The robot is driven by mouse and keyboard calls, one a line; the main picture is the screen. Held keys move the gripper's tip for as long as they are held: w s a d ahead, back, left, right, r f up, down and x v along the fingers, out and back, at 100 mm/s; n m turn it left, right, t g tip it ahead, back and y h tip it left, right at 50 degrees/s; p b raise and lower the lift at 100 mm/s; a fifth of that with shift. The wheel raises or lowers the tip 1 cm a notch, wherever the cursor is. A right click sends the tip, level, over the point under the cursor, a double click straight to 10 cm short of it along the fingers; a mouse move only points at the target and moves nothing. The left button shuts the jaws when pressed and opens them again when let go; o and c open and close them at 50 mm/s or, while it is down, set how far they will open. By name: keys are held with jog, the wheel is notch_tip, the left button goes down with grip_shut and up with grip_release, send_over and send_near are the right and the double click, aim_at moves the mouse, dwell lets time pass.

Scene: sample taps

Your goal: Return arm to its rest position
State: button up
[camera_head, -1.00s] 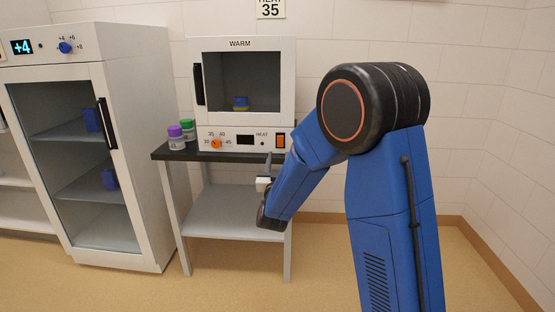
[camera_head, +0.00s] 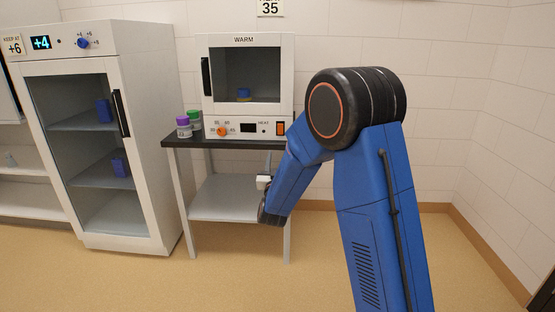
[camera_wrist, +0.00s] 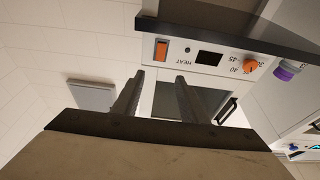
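My arm stands in the right half of the head view, its upper link upright and its forearm sloping down to the left in front of the bench. My gripper (camera_wrist: 160,82) shows in the wrist view with its two fingers apart and nothing between them. In the head view the gripper is mostly hidden around the wrist, in front of the bench's right side. In the wrist view the warming cabinet's panel, with orange switch (camera_wrist: 161,49), dark display (camera_wrist: 209,58) and orange knob (camera_wrist: 250,66), lies beyond the fingers. I cannot judge the distance.
The WARM cabinet (camera_head: 246,40) holds a blue-topped item (camera_head: 244,94). It stands on a dark-topped bench (camera_head: 200,143) beside purple-capped (camera_head: 183,121) and green-capped (camera_head: 194,115) jars. A fridge (camera_head: 150,170) showing +4 is at left. Floor in front (camera_head: 240,285) is clear.

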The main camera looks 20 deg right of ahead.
jog(key=s+r+n+g+y, duration=0.35)
jog(key=s+g+y, duration=0.35)
jog(key=s, duration=0.9)
jog(key=s+d+f+g, duration=0.1)
jog(key=s+f+g, duration=0.1)
jog(key=s, duration=1)
jog(key=s+d+f+g, duration=0.2)
jog(key=s+g, duration=0.1)
jog(key=s, duration=0.9)
jog(key=s+d+f+g, duration=0.1)
jog(key=s+f+g, duration=0.1)
jog(key=s, duration=1)
jog(key=shift+s+d+f+g, duration=0.3)
jog(key=shift+s+g, duration=0.1)
jog(key=shift+g, duration=0.4)
